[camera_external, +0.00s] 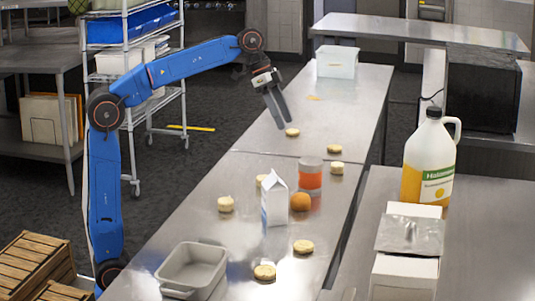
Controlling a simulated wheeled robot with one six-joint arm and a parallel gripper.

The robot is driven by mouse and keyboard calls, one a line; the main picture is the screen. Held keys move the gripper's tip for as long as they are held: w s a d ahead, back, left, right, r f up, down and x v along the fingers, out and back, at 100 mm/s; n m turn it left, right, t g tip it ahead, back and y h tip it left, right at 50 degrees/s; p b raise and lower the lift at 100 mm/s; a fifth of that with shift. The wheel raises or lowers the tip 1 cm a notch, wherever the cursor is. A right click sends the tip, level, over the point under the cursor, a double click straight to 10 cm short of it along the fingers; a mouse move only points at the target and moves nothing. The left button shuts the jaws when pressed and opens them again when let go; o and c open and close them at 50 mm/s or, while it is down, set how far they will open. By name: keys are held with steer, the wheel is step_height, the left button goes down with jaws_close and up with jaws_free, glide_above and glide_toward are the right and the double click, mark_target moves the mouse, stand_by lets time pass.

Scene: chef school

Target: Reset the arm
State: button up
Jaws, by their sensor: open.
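My blue arm reaches from the left over the steel counter (335,98). My gripper (281,118) points down near the far half of the counter, with its fingers apart and nothing seen between them. A small round pastry (292,132) lies on the counter right by the fingertips. Whether the fingers touch it cannot be told from this view.
Several more pastries lie around a milk carton (274,203), an orange (300,202) and an orange-banded can (311,174). A grey tray (191,270) is at the near end, a clear bin (337,62) at the far end. A large jug (428,160) stands right.

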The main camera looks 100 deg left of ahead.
steer(key=s+d+f, duration=0.3)
steer(key=s+d, duration=0.9)
steer(key=d, duration=0.4)
steer(key=s+d+f+h, duration=0.1)
steer(key=s+d+f, duration=1.2)
steer(key=s+f, duration=0.3)
steer(key=shift+s+f+n+h, duration=0.3)
steer(key=shift+s+h, duration=0.1)
steer(key=shift+s, duration=0.4)
steer(key=shift+o, duration=0.5)
steer(key=s+a+f+y, duration=0.1)
steer(key=a+f+y, duration=0.1)
steer(key=f, duration=1.3)
steer(key=shift+s+a+f+m+y, duration=0.2)
steer(key=shift+a+f+m+y, duration=0.15)
steer(key=shift+a, duration=0.35)
steer(key=shift+r, duration=0.1)
